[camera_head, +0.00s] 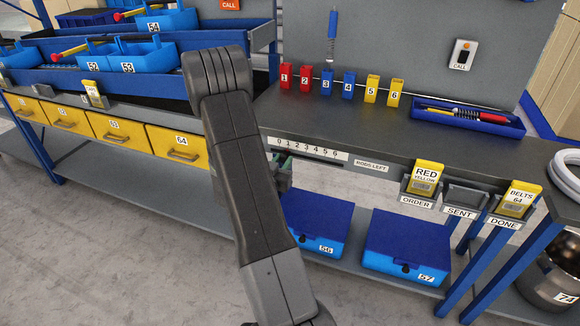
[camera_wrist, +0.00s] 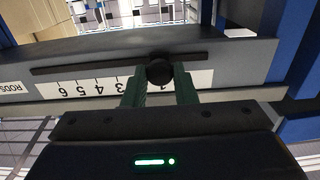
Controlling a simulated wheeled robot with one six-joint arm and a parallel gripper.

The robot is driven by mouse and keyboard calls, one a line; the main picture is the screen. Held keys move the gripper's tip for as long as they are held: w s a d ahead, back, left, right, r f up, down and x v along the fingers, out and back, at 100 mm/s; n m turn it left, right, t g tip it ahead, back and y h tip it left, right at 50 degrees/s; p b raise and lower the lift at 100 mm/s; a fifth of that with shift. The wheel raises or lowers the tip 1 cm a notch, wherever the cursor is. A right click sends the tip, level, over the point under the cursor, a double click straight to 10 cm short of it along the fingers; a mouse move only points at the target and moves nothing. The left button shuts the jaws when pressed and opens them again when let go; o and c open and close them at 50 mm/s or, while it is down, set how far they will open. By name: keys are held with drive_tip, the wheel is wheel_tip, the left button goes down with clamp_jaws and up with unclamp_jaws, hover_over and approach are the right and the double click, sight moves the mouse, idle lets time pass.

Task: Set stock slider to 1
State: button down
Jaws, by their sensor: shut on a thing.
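The stock slider's round black knob (camera_wrist: 158,72) sits in a dark slot (camera_wrist: 80,66) on the bench's front edge. A white number scale (camera_wrist: 85,88) runs along the slot, with 6 to 3 readable. My gripper (camera_wrist: 160,86) is shut on the knob, one green finger on each side. The fingers cover part of the scale near its low end. A partly covered digit by the knob looks like 1, but I cannot read it surely. In the head view the scale (camera_head: 315,149) shows beside the "RODS LEFT" label (camera_head: 371,165); my arm hides the knob.
Several numbered red, blue and yellow holders (camera_head: 327,83) and a blue tool tray (camera_head: 468,116) stand on the bench. Order, sent and done card slots (camera_head: 462,197) hang at its front right. Blue boxes (camera_head: 405,246) sit on the shelf below. Yellow drawers (camera_head: 178,147) lie left.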

drive_tip(key=c, duration=1.2)
unclamp_jaws()
drive_tip(key=shift+s, duration=0.1)
drive_tip(key=v, duration=1.3)
drive_tip(key=shift+s+a+r, duration=0.1)
drive_tip(key=shift+s+a, duration=0.05)
drive_tip(key=shift+s, duration=0.15)
drive_tip(key=x, duration=1.3)
drive_tip(key=shift+w, duration=0.25)
drive_tip(key=shift+w+d, duration=0.1)
drive_tip(key=shift+d, duration=0.7)
drive_tip(key=shift+s, duration=0.2)
